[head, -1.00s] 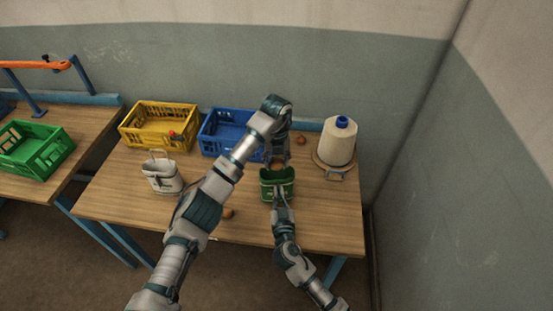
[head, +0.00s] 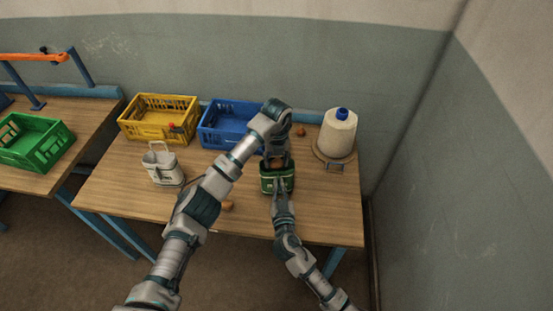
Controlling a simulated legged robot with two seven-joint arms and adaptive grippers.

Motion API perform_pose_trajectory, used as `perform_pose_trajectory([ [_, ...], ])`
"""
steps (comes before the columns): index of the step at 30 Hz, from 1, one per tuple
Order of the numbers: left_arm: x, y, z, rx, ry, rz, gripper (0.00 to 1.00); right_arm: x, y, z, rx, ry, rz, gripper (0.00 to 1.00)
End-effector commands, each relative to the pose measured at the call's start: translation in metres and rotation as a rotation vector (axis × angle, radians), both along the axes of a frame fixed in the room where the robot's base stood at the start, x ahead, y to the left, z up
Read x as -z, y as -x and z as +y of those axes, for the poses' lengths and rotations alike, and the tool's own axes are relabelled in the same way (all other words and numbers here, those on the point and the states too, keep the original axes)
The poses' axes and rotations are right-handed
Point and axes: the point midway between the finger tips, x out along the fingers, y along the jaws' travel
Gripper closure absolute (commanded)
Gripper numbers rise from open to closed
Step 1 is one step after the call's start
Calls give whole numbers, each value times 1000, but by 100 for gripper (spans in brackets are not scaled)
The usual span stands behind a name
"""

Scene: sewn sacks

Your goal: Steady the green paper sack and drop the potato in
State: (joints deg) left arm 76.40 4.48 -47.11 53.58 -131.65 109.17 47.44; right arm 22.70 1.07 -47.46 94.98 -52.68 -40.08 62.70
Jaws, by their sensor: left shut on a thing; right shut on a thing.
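The green paper sack (head: 269,184) stands upright on the wooden table, right of the middle. My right gripper (head: 279,186) reaches it from the front and is shut on its near side. My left gripper (head: 277,157) comes from above and behind, pointing down over the sack's mouth. It is shut on a brown potato (head: 277,163), which shows at the level of the sack's opening. The fingers partly cover the potato, and I cannot tell how deep it sits.
A white sack (head: 165,168) stands on the left of the table (head: 125,196). A yellow crate (head: 158,122) and a blue crate (head: 222,130) stand behind. Loose potatoes lie at the front (head: 228,205) and back (head: 301,131).

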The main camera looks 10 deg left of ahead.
Motion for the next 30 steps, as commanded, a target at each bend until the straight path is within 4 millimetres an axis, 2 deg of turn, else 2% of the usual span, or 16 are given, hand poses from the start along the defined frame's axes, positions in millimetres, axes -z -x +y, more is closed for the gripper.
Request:
perform_pose_trajectory([
  [2, 0, 0, 0, 0, 0, 0, 73, 0, 0, 0, 0, 0, 0, 100],
  [3, 0, 0, 0, 0, 0, 0, 40, 0, 0, 0, 0, 0, 0, 100],
  [6, 0, 0, 0, 0, 0, 0, 19, 0, 0, 0, 0, 0, 0, 100],
  [14, 0, 0, 0, 0, 0, 0, 19, 0, 0, 0, 0, 0, 0, 100],
  [18, -7, 0, 0, 0, 0, -2, 19, 0, 0, 0, 0, 0, 0, 100],
  [22, -29, 0, 0, 0, -1, -3, 19, 0, 0, 0, 0, 0, 0, 100],
  [30, -89, 0, 0, -1, 0, -2, 19, 0, 0, 0, 0, 0, 0, 100],
])
